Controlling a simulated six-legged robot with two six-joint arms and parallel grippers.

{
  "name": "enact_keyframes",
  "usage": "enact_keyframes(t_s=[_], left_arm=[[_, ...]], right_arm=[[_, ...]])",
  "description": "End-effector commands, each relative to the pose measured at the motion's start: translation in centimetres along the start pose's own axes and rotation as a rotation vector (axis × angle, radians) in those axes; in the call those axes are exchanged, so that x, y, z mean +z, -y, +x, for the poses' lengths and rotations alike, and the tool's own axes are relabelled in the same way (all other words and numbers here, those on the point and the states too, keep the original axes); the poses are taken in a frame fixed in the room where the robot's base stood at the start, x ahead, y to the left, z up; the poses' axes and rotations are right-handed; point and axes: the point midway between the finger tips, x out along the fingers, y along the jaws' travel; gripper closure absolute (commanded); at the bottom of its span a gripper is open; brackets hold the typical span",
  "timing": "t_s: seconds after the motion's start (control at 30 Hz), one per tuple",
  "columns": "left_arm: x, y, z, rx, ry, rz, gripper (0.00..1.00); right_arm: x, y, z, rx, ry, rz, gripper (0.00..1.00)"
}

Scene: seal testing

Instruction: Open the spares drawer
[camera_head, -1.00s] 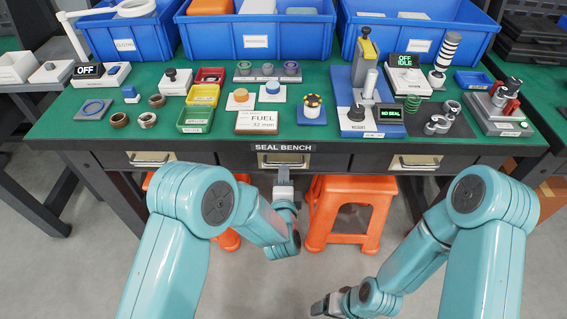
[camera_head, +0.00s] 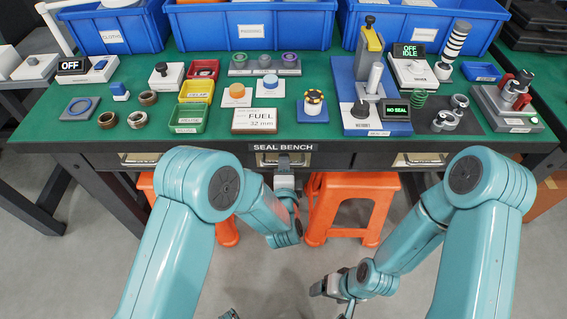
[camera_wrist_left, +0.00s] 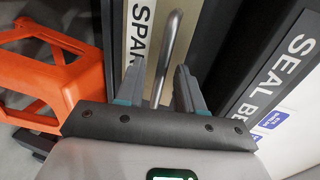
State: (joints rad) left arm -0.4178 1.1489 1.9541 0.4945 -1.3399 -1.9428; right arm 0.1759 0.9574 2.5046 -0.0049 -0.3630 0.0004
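The spares drawer (camera_wrist_left: 140,45) has a white label, partly hidden, reading "SPAR" in the left wrist view. In the head view its front (camera_head: 265,160) is the middle one under the bench and looks shut. Its metal bar handle (camera_wrist_left: 168,55) runs between the two fingers of my left gripper (camera_wrist_left: 160,90). Those fingers are apart, one on each side of the bar, with gaps visible. My left gripper also shows in the head view (camera_head: 284,172), just below the bench edge. My right gripper (camera_head: 322,288) is low, away from the bench; its fingers are unclear.
The bench top (camera_head: 345,145) holds trays, seals and test devices. A "SEAL BENCH" sign (camera_head: 283,147) is above the drawer. Other drawers, left (camera_head: 138,158) and right (camera_head: 420,160), look shut. An orange stool (camera_head: 350,205) stands below, close to my left gripper.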

Motion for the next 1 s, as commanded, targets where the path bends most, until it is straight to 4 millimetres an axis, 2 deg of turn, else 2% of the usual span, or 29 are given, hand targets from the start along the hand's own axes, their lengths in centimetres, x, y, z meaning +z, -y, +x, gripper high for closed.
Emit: enact_keyframes(t_s=[0.27, 0.3, 0.37, 0.4, 0.43, 1.0], left_arm=[[-0.02, -0.05, -0.17, 0.000, 0.000, 0.000, 0.63], [-0.02, -0.05, -0.17, 0.000, 0.000, 0.000, 0.66], [-0.02, -0.05, -0.16, 0.000, 0.000, 0.000, 0.86], [-0.01, -0.04, -0.15, 0.000, 0.000, 0.000, 0.99], [-0.01, -0.04, -0.14, 0.000, 0.000, 0.000, 1.00], [0.03, -0.12, 0.00, 0.002, 0.000, 0.001, 1.00]], right_arm=[[0.01, 0.00, 0.00, 0.000, 0.000, 0.000, 0.24], [0.01, 0.00, 0.00, 0.000, 0.000, 0.000, 0.24], [0.01, 0.00, 0.00, 0.000, 0.000, 0.000, 0.24], [0.01, 0.00, 0.00, 0.000, 0.000, 0.000, 0.24], [0.01, 0.00, 0.00, 0.000, 0.000, 0.000, 0.24], [0.00, -0.05, 0.13, 0.000, 0.000, 0.000, 0.24]])
